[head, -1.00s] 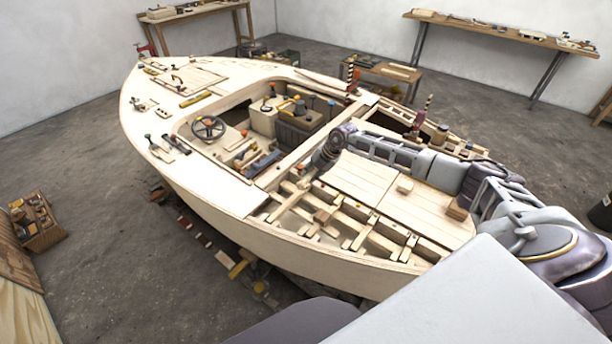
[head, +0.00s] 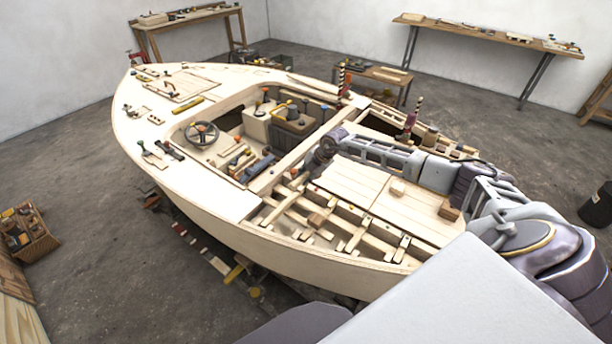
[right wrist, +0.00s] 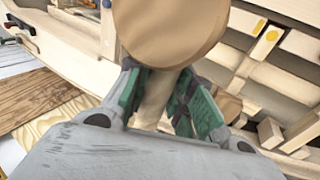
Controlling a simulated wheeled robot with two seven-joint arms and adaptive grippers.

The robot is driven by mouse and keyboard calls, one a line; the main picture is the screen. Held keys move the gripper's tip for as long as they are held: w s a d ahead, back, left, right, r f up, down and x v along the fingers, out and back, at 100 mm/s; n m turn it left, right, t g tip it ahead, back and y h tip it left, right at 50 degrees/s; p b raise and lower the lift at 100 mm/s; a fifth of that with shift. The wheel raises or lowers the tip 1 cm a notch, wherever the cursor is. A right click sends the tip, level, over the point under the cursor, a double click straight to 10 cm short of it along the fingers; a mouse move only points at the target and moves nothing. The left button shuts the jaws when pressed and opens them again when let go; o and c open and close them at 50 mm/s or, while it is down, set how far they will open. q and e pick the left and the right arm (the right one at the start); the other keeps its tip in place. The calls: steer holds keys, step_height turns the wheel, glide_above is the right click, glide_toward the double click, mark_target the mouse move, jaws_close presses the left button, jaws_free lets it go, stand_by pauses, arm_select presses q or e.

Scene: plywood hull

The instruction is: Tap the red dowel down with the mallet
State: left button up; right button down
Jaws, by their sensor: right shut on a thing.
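My right gripper (right wrist: 162,97) is shut on the handle of a wooden mallet (right wrist: 170,32). Its two green-padded fingers lie on either side of the pale handle. The round, tan mallet head fills the top middle of the right wrist view and hides what is behind it. In the head view my right arm comes in from the right and reaches over the hull (head: 265,235), its wrist end above the middle of the boat. The mallet cannot be made out there. I cannot pick out the red dowel with certainty in either view. My left gripper is not in view.
A steering wheel (head: 201,134) stands in the open cockpit. A brown block (head: 317,220) lies among the ribs, and another (head: 448,210) lies on the deck panel. A toolbox (head: 28,232) is on the floor at left. Workbenches (head: 480,31) stand along the walls.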

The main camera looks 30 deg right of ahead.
steer(key=shift+f+b, duration=1.95)
steer(key=shift+f, duration=0.7)
steer(key=shift+r, duration=0.1)
steer(key=shift+f+b, duration=1.15)
steer(key=shift+f, duration=1.25)
step_height(320, 180, up, 5)
steer(key=p, duration=0.4)
steer(key=shift+a, duration=0.15)
